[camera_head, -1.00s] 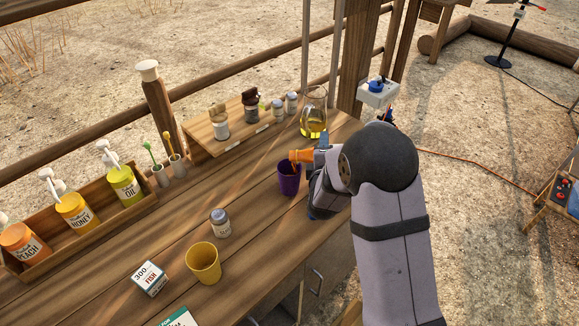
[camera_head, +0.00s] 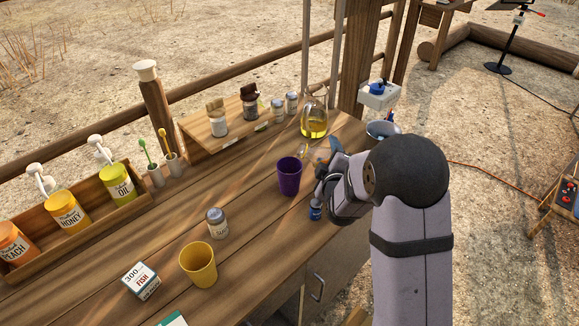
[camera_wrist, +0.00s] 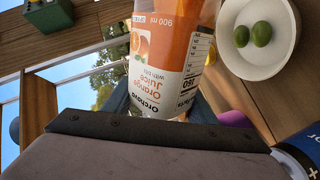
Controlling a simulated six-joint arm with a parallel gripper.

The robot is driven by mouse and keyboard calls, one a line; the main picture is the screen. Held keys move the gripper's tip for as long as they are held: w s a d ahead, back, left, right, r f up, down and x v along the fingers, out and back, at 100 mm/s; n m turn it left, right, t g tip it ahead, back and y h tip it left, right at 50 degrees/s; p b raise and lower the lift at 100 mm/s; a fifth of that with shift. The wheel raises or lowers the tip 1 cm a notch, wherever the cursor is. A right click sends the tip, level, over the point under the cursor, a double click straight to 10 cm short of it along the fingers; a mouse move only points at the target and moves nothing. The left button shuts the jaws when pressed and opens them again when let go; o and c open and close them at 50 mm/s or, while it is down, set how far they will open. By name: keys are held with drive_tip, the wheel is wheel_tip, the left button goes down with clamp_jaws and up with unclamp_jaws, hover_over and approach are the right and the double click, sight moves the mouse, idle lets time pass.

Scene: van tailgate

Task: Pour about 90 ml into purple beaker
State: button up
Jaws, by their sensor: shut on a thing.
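The purple beaker (camera_head: 289,177) stands upright on the wooden counter; its contents cannot be made out. My gripper (camera_head: 328,168) is to the right of the beaker, apart from it. It is shut on an orange juice bottle (camera_head: 325,154), mostly hidden by my gripper in the head view. In the wrist view the orange juice bottle (camera_wrist: 165,60) fills the middle, with a white and orange label marked 900 ml. A purple patch, probably the beaker (camera_wrist: 235,118), shows at the right there.
A glass jug with yellow liquid (camera_head: 314,122) stands behind the beaker. A lidded jar (camera_head: 217,224) and yellow cup (camera_head: 198,264) stand in front left. Pump bottles fill a wooden tray (camera_head: 135,205) at left. A white dish (camera_wrist: 265,60) holds two green fruits.

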sight(329, 149)
drive_tip(key=shift+m+b, duration=0.3)
drive_tip(key=r+m+b, duration=0.1)
drive_tip(key=a+m+y+b, duration=0.1)
drive_tip(key=m, duration=0.1)
drive_tip(key=shift+w+a+r+t, duration=0.1)
drive_tip(key=shift+a+r+t, duration=0.2)
drive_tip(key=shift+r+t, duration=0.1)
drive_tip(key=shift+d+r+m+t+y+b, duration=0.15)
drive_tip(key=shift+r+m+t+y+b, duration=0.2)
drive_tip(key=shift+m+b, duration=0.9)
drive_tip(key=shift+d+r+m+t+y+b, duration=0.15)
drive_tip(key=shift+r+m+t+y+b, duration=0.15)
drive_tip(key=shift+m+b, duration=0.95)
drive_tip(key=shift+d+r+m+t+y+b, duration=0.15)
drive_tip(key=shift+r+m+t+y+b, duration=0.15)
drive_tip(key=shift+m+b, duration=0.95)
drive_tip(key=shift+m, duration=0.25)
drive_tip(key=shift+r, duration=0.15)
